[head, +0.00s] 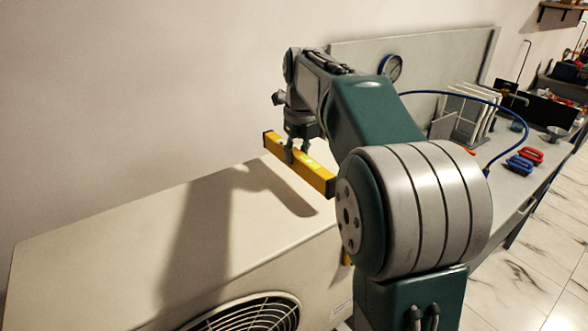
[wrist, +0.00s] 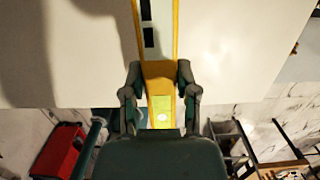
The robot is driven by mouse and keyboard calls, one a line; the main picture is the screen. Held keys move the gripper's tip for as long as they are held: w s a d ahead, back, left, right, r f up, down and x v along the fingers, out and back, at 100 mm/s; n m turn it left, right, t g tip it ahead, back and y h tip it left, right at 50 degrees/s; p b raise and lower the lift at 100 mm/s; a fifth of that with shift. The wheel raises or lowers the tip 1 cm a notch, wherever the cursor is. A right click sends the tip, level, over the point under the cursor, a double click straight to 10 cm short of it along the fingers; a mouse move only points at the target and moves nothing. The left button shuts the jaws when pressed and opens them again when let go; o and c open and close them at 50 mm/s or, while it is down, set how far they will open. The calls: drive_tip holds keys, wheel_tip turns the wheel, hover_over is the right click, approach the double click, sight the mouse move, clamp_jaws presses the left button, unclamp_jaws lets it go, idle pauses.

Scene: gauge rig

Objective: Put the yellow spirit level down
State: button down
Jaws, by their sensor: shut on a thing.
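The yellow spirit level (head: 316,177) is a long bar held above the top of a cream-coloured unit with a fan grille. My gripper (head: 298,155) is shut on it around its middle part. In the wrist view the level (wrist: 159,71) runs lengthwise between the two fingers of my gripper (wrist: 158,80), with a bright yellow-green vial near the palm. The level's shadow falls on the unit's top (head: 120,235), apart from the bar. My arm hides part of the level's surroundings on the right in the head view.
A bench to the right carries a backboard with a round gauge (head: 390,67), a blue hose (head: 470,97), a rack of panels (head: 468,112), and red (head: 530,155) and blue (head: 519,165) clamp-like items. The left part of the unit's top is clear. In the wrist view a red box (wrist: 58,150) stands below.

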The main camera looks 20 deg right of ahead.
drive_tip(key=shift+w+d+f, duration=0.15)
drive_tip(key=shift+w+f, duration=0.4)
drive_tip(key=shift+f, duration=0.15)
drive_tip(key=shift+w+f, duration=0.2)
drive_tip(key=shift+f, duration=0.75)
drive_tip(key=shift+w+f, duration=0.15)
drive_tip(key=shift+f, duration=0.8)
drive_tip(key=shift+c, duration=1.8)
unclamp_jaws()
